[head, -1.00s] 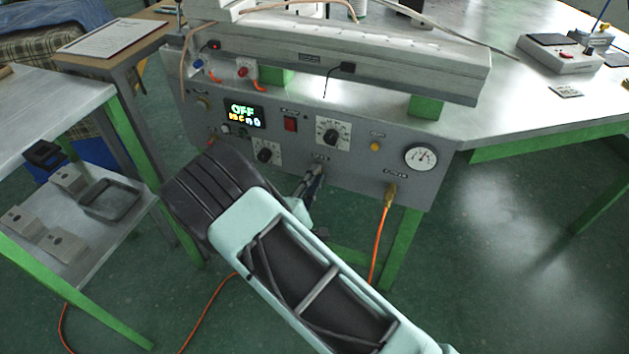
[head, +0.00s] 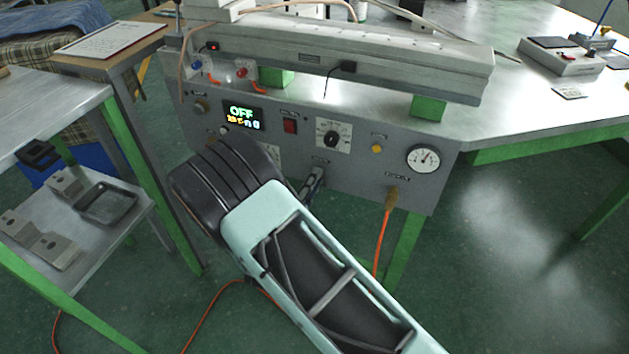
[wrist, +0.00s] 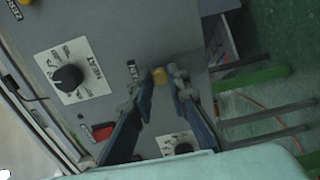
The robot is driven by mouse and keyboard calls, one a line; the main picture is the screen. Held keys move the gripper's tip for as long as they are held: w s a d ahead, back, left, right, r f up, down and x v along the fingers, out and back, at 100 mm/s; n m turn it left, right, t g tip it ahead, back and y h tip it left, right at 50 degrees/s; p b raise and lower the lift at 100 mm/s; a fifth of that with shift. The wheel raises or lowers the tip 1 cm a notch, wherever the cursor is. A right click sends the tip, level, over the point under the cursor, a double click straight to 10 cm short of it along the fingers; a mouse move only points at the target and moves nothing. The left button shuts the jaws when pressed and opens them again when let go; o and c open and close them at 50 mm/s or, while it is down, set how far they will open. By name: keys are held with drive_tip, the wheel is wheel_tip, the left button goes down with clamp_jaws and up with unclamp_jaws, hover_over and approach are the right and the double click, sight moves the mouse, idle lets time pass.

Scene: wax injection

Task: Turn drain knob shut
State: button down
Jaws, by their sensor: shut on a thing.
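How far the knob is turned cannot be told.
An orange hose (head: 382,240) hangs at right. A side table stands left.

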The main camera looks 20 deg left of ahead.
drive_tip(key=c, duration=1.8)
unclamp_jaws()
drive_tip(key=shift+c, duration=0.2)
drive_tip(key=shift+s, duration=0.1)
drive_tip(key=s, duration=1.1)
drive_tip(key=shift+s+a, duration=0.4)
